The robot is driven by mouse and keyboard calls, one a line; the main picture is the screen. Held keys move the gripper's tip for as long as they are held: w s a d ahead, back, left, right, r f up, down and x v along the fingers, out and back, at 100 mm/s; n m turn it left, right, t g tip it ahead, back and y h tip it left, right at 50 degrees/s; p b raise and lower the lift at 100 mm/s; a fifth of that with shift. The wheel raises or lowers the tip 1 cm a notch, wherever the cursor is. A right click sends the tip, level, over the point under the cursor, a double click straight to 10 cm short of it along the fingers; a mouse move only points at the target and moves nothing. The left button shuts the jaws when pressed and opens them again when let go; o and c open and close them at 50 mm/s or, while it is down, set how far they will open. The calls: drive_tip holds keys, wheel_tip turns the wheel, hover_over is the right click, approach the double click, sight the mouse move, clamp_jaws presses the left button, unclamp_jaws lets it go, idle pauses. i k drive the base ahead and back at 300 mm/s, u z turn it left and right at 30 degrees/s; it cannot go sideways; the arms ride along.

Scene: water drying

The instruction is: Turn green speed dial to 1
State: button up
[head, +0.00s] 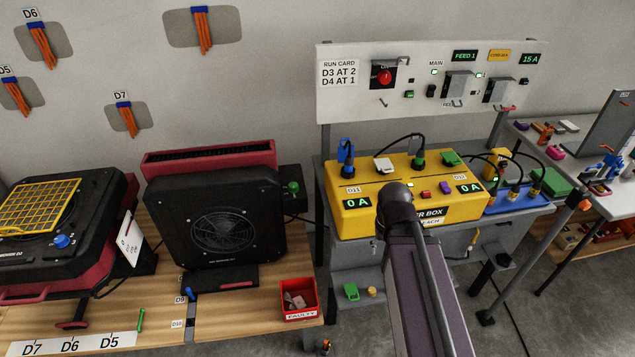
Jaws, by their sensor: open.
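A green dial (292,187) sits on a small black box at the right side of the black fan unit (222,225). It is small in the head view, and its pointer and any numbers cannot be read. The fan unit faces forward with a round grille, and a dark red housing (210,155) stands behind it. My arm rises from the bottom centre, right of the dial, and its dark rounded joint is in front of the yellow power box. My gripper cannot be made out in this view.
The yellow power box (345,222) with plugs stands right of the dial on a grey bench. A red bin (299,301) sits at the wooden table's front right corner. Another black dryer (95,215) with a blue dial (62,241) and yellow grid is at the left.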

sight(292, 188)
drive_tip(key=z, duration=0.4)
drive_tip(key=k, duration=0.85)
drive_tip(key=u, duration=0.8)
drive_tip(key=i, duration=1)
drive_tip(key=z, duration=0.05)
